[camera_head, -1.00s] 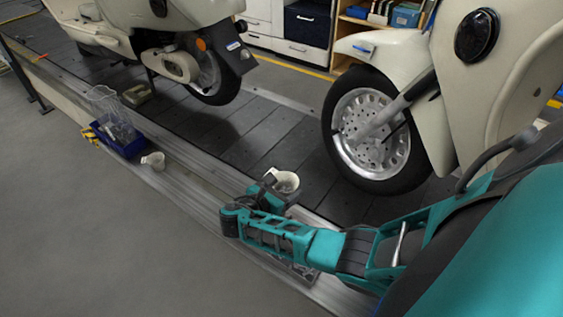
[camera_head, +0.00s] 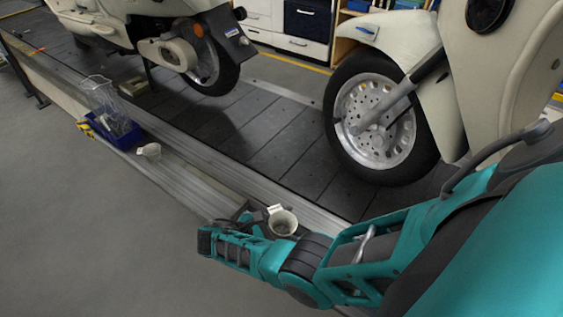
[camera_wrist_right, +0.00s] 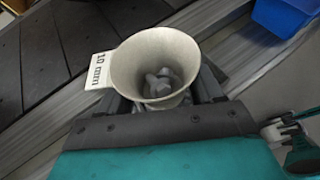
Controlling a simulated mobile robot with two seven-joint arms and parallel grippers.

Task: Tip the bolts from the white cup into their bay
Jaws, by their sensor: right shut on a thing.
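The white cup (camera_head: 285,224) is in my right gripper (camera_head: 258,217), upright above the conveyor's near edge. In the right wrist view the cup (camera_wrist_right: 155,58) holds several grey bolts (camera_wrist_right: 162,83), and a tag (camera_wrist_right: 98,70) marked "10 mm" sticks out at its side. The right gripper (camera_wrist_right: 168,112) is shut on the cup, its fingers mostly hidden behind it. A blue bin (camera_head: 127,140) with a clear upright container (camera_head: 100,95) stands farther left along the edge; its inner bays cannot be made out. My left gripper is not in view.
A second light cup (camera_head: 149,151) stands on the ledge by the blue bin. Two cream scooters stand on the dark slats; the front wheel (camera_head: 375,120) of the right one is closest. The ledge (camera_head: 190,185) between the cups looks clear.

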